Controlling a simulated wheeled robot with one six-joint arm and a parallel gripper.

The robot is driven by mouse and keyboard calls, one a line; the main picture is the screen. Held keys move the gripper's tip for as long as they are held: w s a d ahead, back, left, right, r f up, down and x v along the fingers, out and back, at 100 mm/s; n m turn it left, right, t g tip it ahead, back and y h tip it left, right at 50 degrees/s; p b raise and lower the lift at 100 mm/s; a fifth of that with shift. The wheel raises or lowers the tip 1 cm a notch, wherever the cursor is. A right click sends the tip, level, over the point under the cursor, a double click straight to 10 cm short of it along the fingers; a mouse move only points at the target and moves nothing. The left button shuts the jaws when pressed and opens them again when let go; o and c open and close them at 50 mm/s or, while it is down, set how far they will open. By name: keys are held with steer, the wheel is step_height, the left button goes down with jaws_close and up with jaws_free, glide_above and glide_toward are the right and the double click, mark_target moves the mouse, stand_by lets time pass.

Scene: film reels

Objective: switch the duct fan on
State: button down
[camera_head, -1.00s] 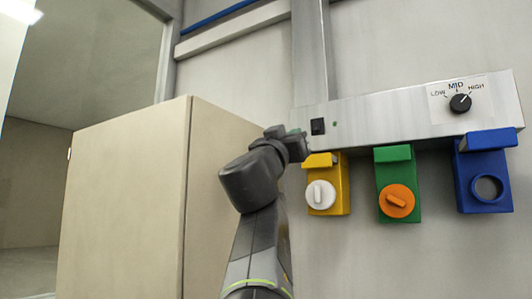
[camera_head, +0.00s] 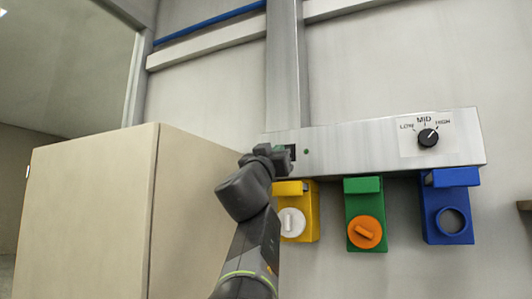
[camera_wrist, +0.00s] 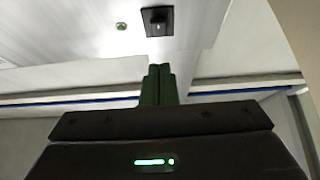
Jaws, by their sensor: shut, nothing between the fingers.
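A long grey metal panel (camera_head: 355,148) is fixed to the wall. A small black switch (camera_head: 291,151) sits near its left end, with a small green indicator (camera_head: 306,152) to its right. In the wrist view the switch (camera_wrist: 157,21) is at the top, with the indicator (camera_wrist: 121,26) to its left; whether it is lit I cannot tell. My gripper (camera_wrist: 160,70) is shut and empty, its dark green fingers together, pointing towards the panel below the switch in that view. In the head view my gripper (camera_head: 280,156) overlaps the switch's left edge; I cannot see contact.
A black dial (camera_head: 428,137) marked LOW, MID, HIGH is at the panel's right, pointing towards HIGH. Below hang a yellow holder (camera_head: 310,228) with a white knob, a green holder (camera_head: 363,187) with an orange knob, and an empty-looking blue holder (camera_head: 447,236). A beige cabinet (camera_head: 95,215) stands left.

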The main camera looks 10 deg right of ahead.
steer(key=w+d, duration=0.1)
steer(key=w, duration=0.1)
steer(key=w+d+p, duration=0.1)
steer(key=shift+w+d+f, duration=0.2)
steer(key=shift+w+d, duration=0.1)
steer(key=shift+w, duration=0.1)
steer(key=s+a+f+b, duration=0.5)
steer(key=s+f+b, duration=0.2)
steer(key=b, duration=0.6)
step_height(320, 180, down, 3)
steer(key=shift+r, duration=0.15)
stand_by(0.3)
